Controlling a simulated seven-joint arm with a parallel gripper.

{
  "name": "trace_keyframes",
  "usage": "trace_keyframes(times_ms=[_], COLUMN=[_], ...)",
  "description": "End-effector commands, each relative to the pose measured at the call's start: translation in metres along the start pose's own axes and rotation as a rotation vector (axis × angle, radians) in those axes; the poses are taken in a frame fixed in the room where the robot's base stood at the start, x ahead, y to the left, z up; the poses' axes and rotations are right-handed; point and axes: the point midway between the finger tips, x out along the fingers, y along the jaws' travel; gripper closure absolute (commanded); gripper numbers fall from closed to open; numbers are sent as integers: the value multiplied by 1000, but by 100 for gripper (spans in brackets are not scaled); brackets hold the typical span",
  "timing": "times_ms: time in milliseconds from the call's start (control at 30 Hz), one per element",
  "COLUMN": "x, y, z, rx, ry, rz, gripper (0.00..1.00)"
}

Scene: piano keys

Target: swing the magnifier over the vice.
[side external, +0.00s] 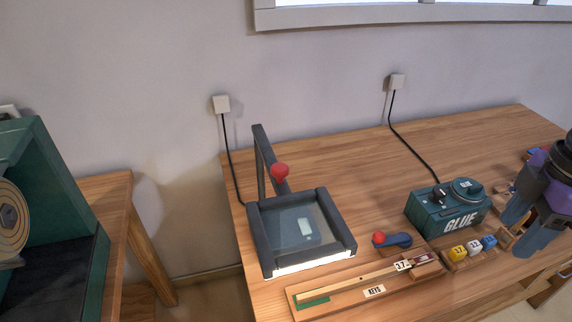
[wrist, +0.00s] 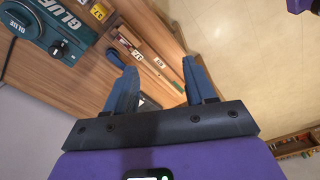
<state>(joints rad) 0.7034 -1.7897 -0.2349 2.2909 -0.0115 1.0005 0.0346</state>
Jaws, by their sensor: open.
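A square dark-framed glass panel on a dark bent arm, which looks like the magnifier (side external: 351,240), stands at the left of the bench in the side external view. A red ball knob (side external: 280,171) shows at its back edge. A pale piece (side external: 305,227) shows through its glass. I cannot pick out the vice for certain; a small blue piece with a red ball (side external: 400,240) lies right of the panel. My gripper (side external: 513,238) is at the far right of the bench, well apart from the panel. Its blue fingers are apart and empty in the wrist view (wrist: 158,66).
A green GLUE box (side external: 447,207) stands between the panel and my gripper, with numbered blocks (side external: 472,247) before it. A wooden KEYS board (side external: 345,292) lies along the front edge. Cables run to wall sockets. Bare bench (side external: 340,160) lies behind.

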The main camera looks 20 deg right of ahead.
Motion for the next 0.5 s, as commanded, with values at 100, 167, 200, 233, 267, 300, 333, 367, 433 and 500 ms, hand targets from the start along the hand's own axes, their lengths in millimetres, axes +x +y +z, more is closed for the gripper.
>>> trace_keyframes(times_ms=[100,167,200,233,267,300,333,367,433,500], x=[-26,-39,-48,-54,-61,-69,-76,-82,-98,-113], y=[5,7,8,9,10,10,10,10,10,9], z=[-58,-85,-102,-115,-127,-143,-155,-166,-192,-217], rx=[28,45,55,63,73,85,94,103,125,146], ry=[44,65,78,90,99,113,124,133,158,183], rz=[9,14,17,19,21,24,26,28,33,38], gripper=[45,45,45,45,45,45,45,45,45,45])
